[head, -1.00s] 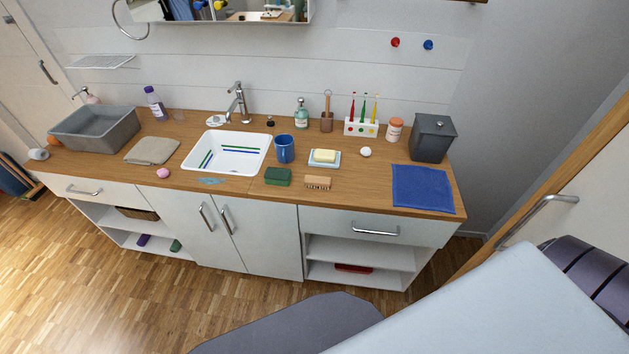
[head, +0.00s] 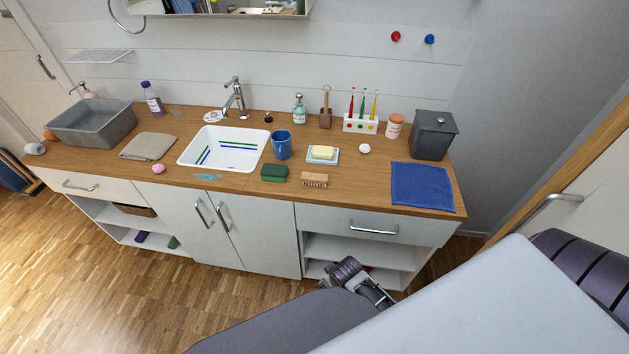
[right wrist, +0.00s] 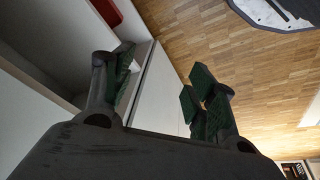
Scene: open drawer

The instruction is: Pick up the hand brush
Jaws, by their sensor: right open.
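The hand brush (head: 314,180), a small wooden block with bristles, lies on the wooden countertop (head: 350,187) near its front edge. It is right of a green sponge (head: 274,173) and in front of the soap dish. My right gripper (head: 352,274) is low in front of the open right-hand shelves, well below the counter and apart from the brush. In the right wrist view its two green-padded fingers (right wrist: 160,75) stand wide apart with nothing between them. The brush is not visible in that view. My left gripper is not in view.
A soap dish with yellow soap (head: 322,154), a blue mug (head: 281,145) and a blue towel (head: 422,186) surround the brush. The drawer handle (head: 373,228) juts out below the counter. A red item (right wrist: 105,10) lies in the shelf beside my right gripper.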

